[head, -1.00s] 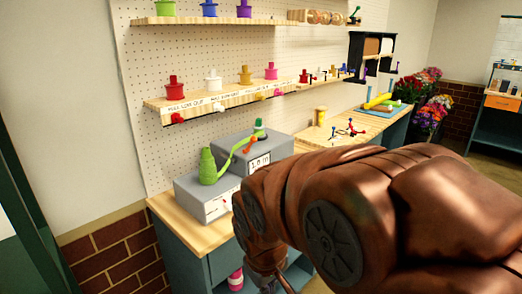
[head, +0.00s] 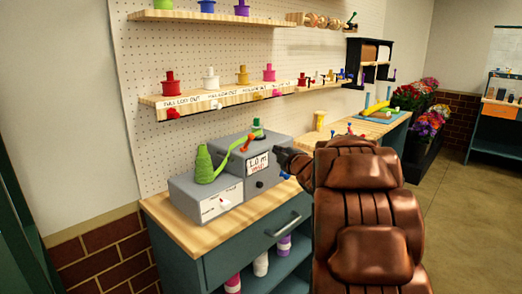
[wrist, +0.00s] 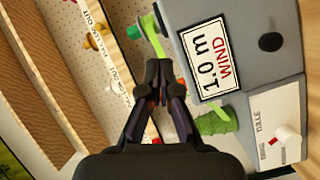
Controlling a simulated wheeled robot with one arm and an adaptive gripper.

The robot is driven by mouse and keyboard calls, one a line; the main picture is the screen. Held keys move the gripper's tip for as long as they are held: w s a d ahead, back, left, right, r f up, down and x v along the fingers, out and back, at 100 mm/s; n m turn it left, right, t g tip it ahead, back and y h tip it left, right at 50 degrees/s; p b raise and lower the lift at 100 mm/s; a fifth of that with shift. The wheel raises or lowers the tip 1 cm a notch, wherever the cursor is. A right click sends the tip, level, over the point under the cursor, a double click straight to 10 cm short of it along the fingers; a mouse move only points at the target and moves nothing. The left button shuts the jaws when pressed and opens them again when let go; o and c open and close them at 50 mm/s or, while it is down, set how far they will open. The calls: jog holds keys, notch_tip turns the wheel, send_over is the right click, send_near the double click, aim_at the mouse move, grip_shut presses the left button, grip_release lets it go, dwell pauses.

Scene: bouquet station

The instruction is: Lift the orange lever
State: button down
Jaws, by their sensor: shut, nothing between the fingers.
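The orange lever (head: 247,143) sits on top of the taller grey box (head: 231,147), beside a green strip. In the wrist view, only small orange bits (wrist: 157,101) show around my fingers; the rest is hidden. My gripper (head: 281,153) is at the right end of the taller box, dark and partly hidden by my arm. In the wrist view my gripper (wrist: 160,68) has its fingers together with nothing held, in front of the box's top edge. I cannot tell whether it touches the lever.
The taller box carries a "1.0 m WIND" sign (wrist: 212,62) and a black knob (wrist: 270,42). A shelf (head: 215,102) with coloured spools hangs above.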

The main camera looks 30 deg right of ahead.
jog(key=s+f+n+t+y+b, duration=0.3)
jog(key=s+n+y, duration=0.5)
jog(key=n+y, duration=0.4)
jog(key=shift+d+y, duration=0.45)
jog(key=shift+y, duration=0.05)
jog(key=p+x, duration=0.2)
jog(key=x, duration=1.1)
jog(key=shift+w+r+p, duration=0.3)
jog(key=shift+r+p, duration=0.1)
jog(key=shift+r, duration=0.05)
